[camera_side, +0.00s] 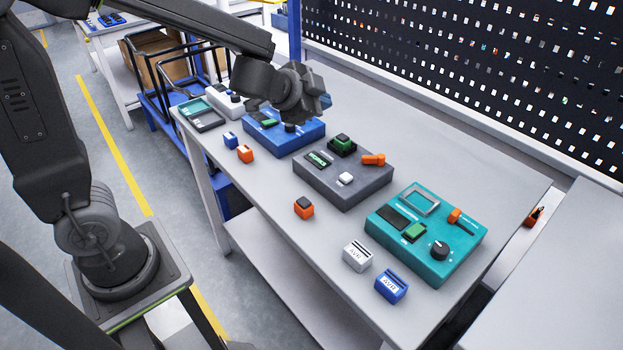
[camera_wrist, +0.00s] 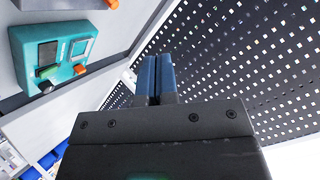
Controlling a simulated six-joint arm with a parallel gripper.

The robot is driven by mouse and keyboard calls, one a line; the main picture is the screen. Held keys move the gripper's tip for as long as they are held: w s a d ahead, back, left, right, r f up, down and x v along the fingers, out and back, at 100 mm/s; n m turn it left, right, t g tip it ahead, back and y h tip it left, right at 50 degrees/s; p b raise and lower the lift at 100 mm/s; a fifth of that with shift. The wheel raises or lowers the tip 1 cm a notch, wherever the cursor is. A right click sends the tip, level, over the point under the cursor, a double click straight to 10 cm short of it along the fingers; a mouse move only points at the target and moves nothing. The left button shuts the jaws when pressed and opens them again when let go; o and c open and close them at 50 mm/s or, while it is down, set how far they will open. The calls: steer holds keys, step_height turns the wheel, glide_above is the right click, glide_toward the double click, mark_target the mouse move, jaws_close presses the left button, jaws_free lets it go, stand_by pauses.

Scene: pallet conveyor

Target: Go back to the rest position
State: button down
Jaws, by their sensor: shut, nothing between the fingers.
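My gripper (camera_wrist: 157,78) shows in the wrist view with its two blue fingers side by side and closed together, nothing between them. In the side view my gripper (camera_side: 325,101) is partly hidden behind my dark wrist, above the table near the blue box (camera_side: 290,140). It appears clear of the objects on the table. In the wrist view the fingers point toward the black perforated panel (camera_wrist: 235,60). The rest position itself is not marked in either view.
A grey box (camera_side: 345,190) and a teal box (camera_side: 425,240) with knobs and levers stand on the table (camera_side: 255,185). Small orange, white and blue blocks lie along the front. The perforated panel (camera_side: 480,70) rises behind the table. A blue cart (camera_side: 165,110) stands at the left.

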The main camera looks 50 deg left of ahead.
steer(key=s+a+r+n+g+y, duration=0.1)
steer(key=s+a+r+n+y, duration=0.15)
steer(key=s, duration=0.25)
steer(key=s+a+r+n+g+y, duration=0.1)
steer(key=s+n, duration=0.2)
steer(key=s, duration=0.2)
steer(key=s+d+n+g+h, duration=0.2)
steer(key=s+d+g+h, duration=0.1)
steer(key=s, duration=1)
steer(key=shift+d+f+n+g+h, duration=0.35)
steer(key=shift+d+h, duration=0.2)
steer(key=shift+d, duration=0.65)
